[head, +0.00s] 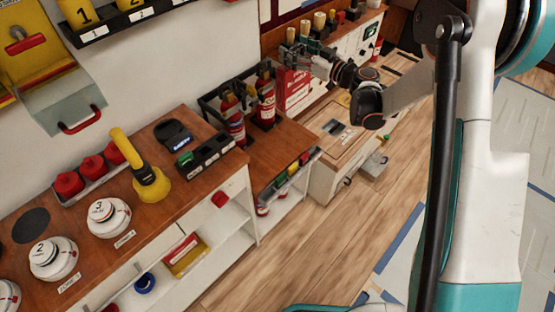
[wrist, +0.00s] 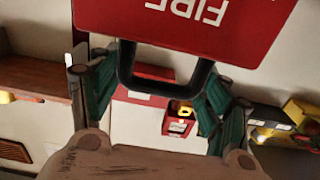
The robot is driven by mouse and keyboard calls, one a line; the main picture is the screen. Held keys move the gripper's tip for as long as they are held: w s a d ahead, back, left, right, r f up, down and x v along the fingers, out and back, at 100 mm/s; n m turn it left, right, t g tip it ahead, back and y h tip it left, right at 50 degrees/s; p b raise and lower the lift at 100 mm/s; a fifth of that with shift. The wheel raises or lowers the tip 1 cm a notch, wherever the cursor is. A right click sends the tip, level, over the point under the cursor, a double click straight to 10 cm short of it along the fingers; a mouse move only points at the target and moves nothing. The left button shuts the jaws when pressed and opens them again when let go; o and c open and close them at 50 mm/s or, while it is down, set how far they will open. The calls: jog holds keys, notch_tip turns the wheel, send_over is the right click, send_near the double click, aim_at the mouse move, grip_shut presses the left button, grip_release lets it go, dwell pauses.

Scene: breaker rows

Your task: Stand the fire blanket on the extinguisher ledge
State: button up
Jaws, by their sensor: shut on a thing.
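The fire blanket (head: 293,90) is a red box with white lettering; in the head view it hangs upright under my gripper (head: 300,55). In the wrist view its red face with the word FIRE (wrist: 185,20) shows upside down, and its dark handle (wrist: 165,82) lies between the teal fingers of my gripper (wrist: 160,90). My gripper is shut on the handle. The wooden extinguisher ledge (head: 287,138) is in front of and left of the blanket in the head view. Two red extinguishers (head: 232,112) (head: 266,98) stand at its back. Whether the blanket touches anything below is unclear.
A dark rail (head: 208,108) runs around the extinguishers. A wooden-topped cabinet (head: 330,150) stands right of the ledge. A counter with a yellow lamp (head: 150,180) and a dark device (head: 205,155) is to the left. The ledge's front right part is bare.

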jog(key=shift+s+f+b, duration=0.2)
jog(key=shift+f+b, duration=0.15)
jog(key=shift+f, duration=0.85)
notch_tip(320, 180, down, 20)
jog(key=b, duration=0.7)
jog(key=o, duration=1.8)
jog(key=shift+d+f, duration=0.1)
jog(key=shift+o, duration=1.1)
